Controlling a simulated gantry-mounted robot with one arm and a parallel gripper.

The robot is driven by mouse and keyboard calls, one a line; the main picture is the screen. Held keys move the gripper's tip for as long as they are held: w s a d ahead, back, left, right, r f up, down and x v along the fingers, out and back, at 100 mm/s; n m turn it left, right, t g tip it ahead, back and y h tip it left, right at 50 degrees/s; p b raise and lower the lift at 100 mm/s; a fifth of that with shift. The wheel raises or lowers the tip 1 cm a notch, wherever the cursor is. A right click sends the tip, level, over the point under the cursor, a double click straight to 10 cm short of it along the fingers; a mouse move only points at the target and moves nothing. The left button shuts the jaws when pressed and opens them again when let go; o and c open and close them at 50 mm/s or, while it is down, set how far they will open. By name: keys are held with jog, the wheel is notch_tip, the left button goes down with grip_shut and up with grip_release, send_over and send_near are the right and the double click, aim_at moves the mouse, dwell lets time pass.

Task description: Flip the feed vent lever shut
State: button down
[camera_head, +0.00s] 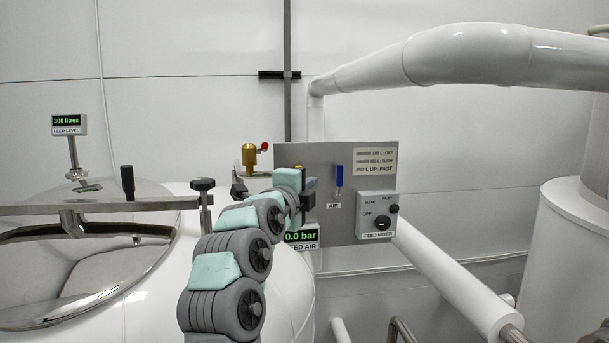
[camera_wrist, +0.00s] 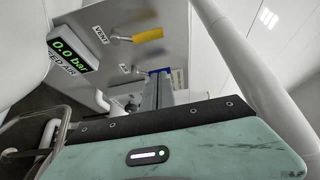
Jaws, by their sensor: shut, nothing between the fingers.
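The yellow vent lever (camera_wrist: 147,35) sticks out from its small pivot on the grey panel, beside the VENT label (camera_wrist: 101,34), in the wrist view. In the head view only a bit of yellow (camera_head: 300,168) shows above my gripper (camera_head: 308,190), and my arm hides the rest. In the wrist view my gripper (camera_wrist: 158,86) is shut and empty. Its fingers point towards the panel and appear apart from the yellow lever, overlapping the blue lever in the picture. I cannot tell whether they touch the blue lever.
The blue AIR lever (camera_head: 339,176) stands upright on the panel (camera_head: 340,225). The feed air display (camera_wrist: 72,48) reads 0.0 bar. The feed mixer box (camera_head: 377,217) is to the right. A brass valve (camera_head: 250,158) and the tank lid (camera_head: 80,260) lie left; a white pipe (camera_head: 450,280) runs right.

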jog(key=w+a+p, duration=0.1)
jog(key=w+p, duration=0.4)
jog(key=w, duration=0.2)
jog(key=shift+w, duration=0.3)
jog(key=shift+f, duration=0.1)
dwell(0.5)
